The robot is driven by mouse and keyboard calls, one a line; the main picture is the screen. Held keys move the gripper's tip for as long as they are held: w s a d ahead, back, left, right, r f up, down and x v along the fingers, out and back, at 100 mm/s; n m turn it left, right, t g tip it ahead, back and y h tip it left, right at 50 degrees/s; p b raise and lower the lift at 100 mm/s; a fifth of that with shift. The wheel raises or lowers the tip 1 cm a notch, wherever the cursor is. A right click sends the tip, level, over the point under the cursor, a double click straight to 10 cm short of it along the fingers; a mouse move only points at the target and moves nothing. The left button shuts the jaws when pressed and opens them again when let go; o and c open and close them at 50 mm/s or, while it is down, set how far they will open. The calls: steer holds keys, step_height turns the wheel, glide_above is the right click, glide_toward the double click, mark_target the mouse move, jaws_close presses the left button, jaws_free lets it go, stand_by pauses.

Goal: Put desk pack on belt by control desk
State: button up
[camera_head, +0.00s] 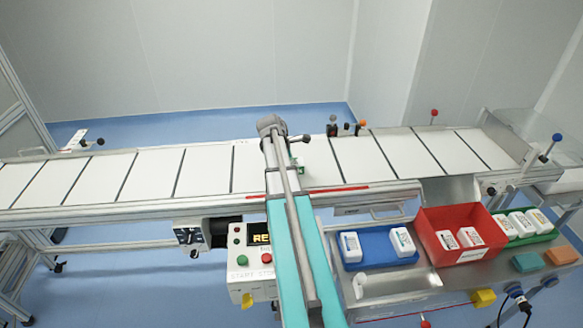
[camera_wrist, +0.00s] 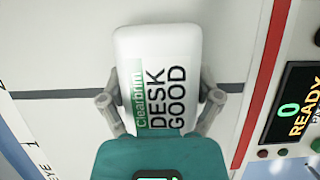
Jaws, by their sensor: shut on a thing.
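The desk pack (camera_wrist: 158,60) is a white, rounded pack with a green strip and black "DESK GOOD" lettering. In the wrist view my gripper (camera_wrist: 160,100) is shut on it, with one finger on each side. The white belt (camera_wrist: 62,50) with a dark cross line lies behind the pack; I cannot tell whether they touch. In the head view my arm reaches over the belt (camera_head: 150,176), and my gripper (camera_head: 296,163) and the pack are mostly hidden by it. The control desk (camera_head: 240,275) with lit display and buttons stands in front of the belt, left of my arm.
Right of my arm, a shelf holds a blue tray (camera_head: 375,261), a red bin (camera_head: 428,250) and a green tray (camera_head: 548,234), each with white packs. A red-edged rail (camera_head: 340,189) runs along the belt's front. The belt is clear on both sides of my arm.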

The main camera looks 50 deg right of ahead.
steer(key=o, duration=1)
steer(key=shift+o, duration=0.2)
steer(key=p+v, duration=0.3)
steer(key=shift+r, duration=0.1)
steer(key=p+v, duration=0.8)
steer(key=v, duration=0.1)
steer(key=shift+s+d, duration=0.1)
stand_by(0.6)
steer(key=s+a+m+t+y, duration=0.1)
steer(key=a+m, duration=0.2)
steer(key=a, duration=1.1)
steer(key=s+a+f+m+t+y, duration=0.1)
steer(key=a+m, duration=0.2)
steer(key=a, duration=1.1)
steer(key=s+a+m+t+y, duration=0.1)
steer(key=a+m, duration=0.3)
steer(key=a, duration=1.1)
steer(key=shift+s+f+y, duration=0.2)
steer(key=shift+s+y, duration=0.1)
steer(key=shift+s, duration=0.35)
